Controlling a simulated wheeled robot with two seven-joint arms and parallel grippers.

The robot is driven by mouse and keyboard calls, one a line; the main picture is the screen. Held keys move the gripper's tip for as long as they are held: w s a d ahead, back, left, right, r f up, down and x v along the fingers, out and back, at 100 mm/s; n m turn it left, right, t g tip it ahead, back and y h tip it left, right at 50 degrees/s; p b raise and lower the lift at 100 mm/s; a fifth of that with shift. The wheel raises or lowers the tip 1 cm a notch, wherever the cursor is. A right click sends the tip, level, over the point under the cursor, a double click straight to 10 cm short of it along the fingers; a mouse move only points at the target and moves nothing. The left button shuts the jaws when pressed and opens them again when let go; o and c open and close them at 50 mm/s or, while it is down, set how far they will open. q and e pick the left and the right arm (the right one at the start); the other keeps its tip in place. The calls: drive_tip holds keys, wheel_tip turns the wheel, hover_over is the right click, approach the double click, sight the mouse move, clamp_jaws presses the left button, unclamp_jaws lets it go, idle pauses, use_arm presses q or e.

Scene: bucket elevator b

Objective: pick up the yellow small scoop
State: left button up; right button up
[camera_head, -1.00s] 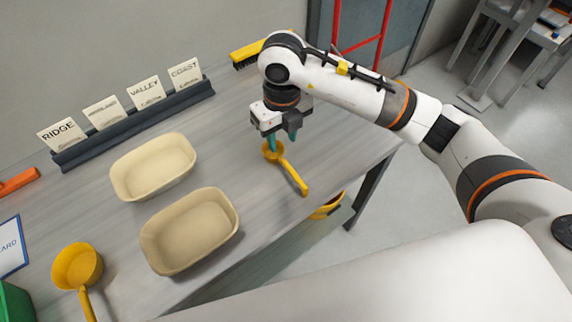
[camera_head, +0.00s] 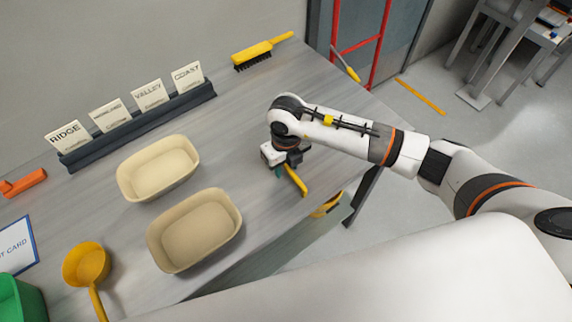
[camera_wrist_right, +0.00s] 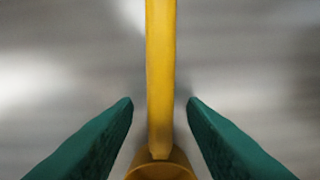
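The yellow small scoop (camera_head: 295,181) lies on the grey table near its right front edge. In the head view only its handle shows; my right gripper (camera_head: 279,171) covers its bowl from above. In the right wrist view the scoop's handle (camera_wrist_right: 160,75) runs up the middle, with part of the bowl at the bottom edge. The two green fingers of my right gripper (camera_wrist_right: 160,104) stand apart, one on each side of the handle near the bowl, with a gap on both sides. My left gripper is not in view.
A larger yellow scoop (camera_head: 86,265) lies at the front left. Two beige trays (camera_head: 150,203) (camera_head: 160,268) stand left of my right gripper. A card rack (camera_head: 140,128) and a yellow brush (camera_head: 262,50) are at the back. A green container (camera_head: 30,300) is at the left corner.

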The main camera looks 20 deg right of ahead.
clamp_jaws()
wheel_tip(320, 180, up, 10)
drive_tip(key=shift+r+b, duration=0.1)
drive_tip(key=shift+b, duration=0.85)
